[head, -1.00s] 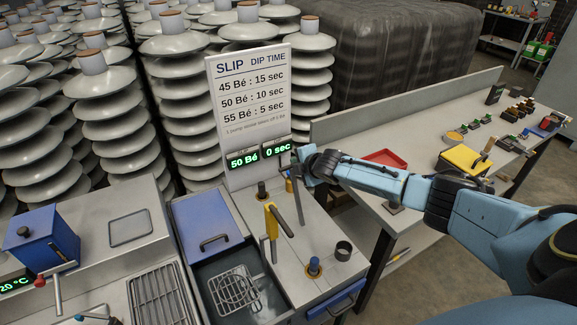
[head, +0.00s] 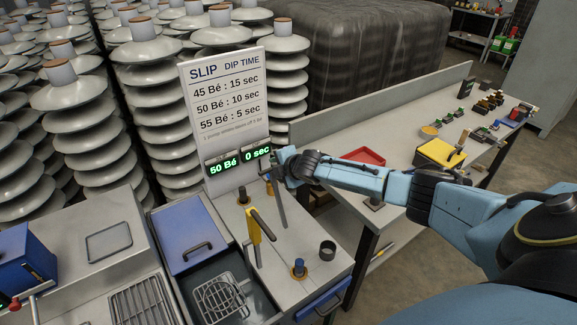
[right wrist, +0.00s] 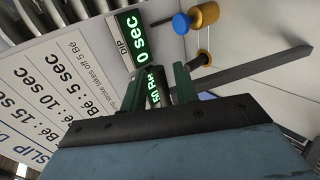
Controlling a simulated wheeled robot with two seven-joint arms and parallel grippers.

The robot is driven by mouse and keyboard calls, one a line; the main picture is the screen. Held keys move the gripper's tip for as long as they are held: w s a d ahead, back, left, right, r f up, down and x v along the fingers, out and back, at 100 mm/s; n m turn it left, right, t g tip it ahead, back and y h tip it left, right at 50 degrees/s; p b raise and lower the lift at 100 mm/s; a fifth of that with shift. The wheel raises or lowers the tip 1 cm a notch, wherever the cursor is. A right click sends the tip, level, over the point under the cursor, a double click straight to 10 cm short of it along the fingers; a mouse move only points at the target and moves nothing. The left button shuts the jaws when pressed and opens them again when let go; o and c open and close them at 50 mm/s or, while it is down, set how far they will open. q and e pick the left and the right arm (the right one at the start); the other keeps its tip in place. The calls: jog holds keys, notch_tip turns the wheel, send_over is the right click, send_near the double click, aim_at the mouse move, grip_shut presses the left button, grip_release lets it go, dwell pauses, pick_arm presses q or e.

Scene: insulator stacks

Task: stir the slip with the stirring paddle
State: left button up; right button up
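The stirring paddle (head: 281,206), a flat dark-grey bar, hangs steeply from my right gripper (head: 277,165). The right wrist view shows the bar (right wrist: 260,70) running out to the right from beside the green fingers (right wrist: 166,82). The fingers stand a little apart and appear closed on its upper part; the grip point is mostly hidden. The slip tank (head: 262,293) is the sunken basin at the bottom centre, with a wire basket (head: 222,300) in it. The paddle is behind and right of the basin, clear of it. My left gripper is not in view.
A sign (head: 225,100) with displays reading 50 Bé and 0 sec stands close to my right gripper. A yellow handle (head: 262,226), a blue-topped peg (head: 299,267) and a black cup (head: 327,250) are beside the basin. A blue lid (head: 190,232) lies behind it.

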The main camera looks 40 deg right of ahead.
jog(key=v, duration=1.2)
jog(key=shift+s+r+p, duration=0.25)
jog(key=shift+p, duration=0.15)
jog(key=shift+o, duration=0.4)
